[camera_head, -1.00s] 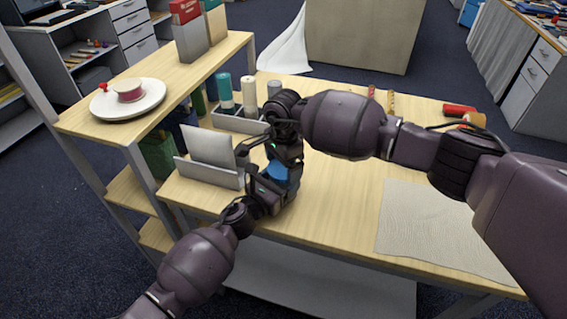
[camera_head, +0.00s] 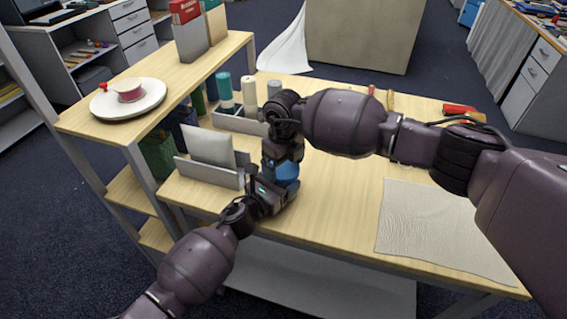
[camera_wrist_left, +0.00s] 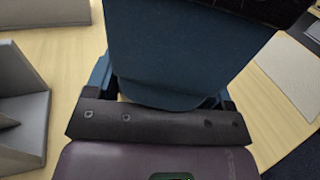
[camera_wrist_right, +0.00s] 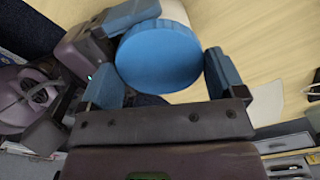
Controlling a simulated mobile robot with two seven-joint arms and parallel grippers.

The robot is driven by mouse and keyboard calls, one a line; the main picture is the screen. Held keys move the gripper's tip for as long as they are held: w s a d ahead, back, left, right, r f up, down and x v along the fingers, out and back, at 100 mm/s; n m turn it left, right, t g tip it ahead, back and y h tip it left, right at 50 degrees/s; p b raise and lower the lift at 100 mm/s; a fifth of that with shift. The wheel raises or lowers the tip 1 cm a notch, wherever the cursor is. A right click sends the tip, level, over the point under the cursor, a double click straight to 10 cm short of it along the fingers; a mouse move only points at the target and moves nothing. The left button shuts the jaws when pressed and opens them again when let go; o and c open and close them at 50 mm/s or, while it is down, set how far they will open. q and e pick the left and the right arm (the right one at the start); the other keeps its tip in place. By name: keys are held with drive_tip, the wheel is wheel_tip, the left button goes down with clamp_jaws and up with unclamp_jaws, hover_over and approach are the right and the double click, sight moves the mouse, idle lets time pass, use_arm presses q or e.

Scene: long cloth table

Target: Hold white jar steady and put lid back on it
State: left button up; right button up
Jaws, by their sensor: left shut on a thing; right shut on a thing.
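A blue round lid (camera_wrist_right: 160,57) lies between the blue fingers of my right gripper (camera_wrist_right: 165,80), which is shut on it. It also shows as a blue patch in the head view (camera_head: 286,172). A small part of the white jar (camera_wrist_right: 174,10) shows behind the lid in the right wrist view. The lid appears against the jar's end; whether it is seated is hidden. My left gripper (camera_head: 272,196) is shut around the jar, mostly hidden in the head view. In the left wrist view a dark blue surface hides the jar.
A grey holder (camera_head: 210,175) with a pale panel stands left of my grippers. Behind it are several spools in a grey tray (camera_head: 240,124). A beige cloth (camera_head: 440,225) lies on the right of the table (camera_head: 335,215). A shelf (camera_head: 150,118) stands at left.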

drive_tip(key=shift+m, duration=1.3)
drive_tip(key=o, duration=0.8)
drive_tip(key=shift+c, duration=0.2)
drive_tip(key=shift+r, duration=2.25)
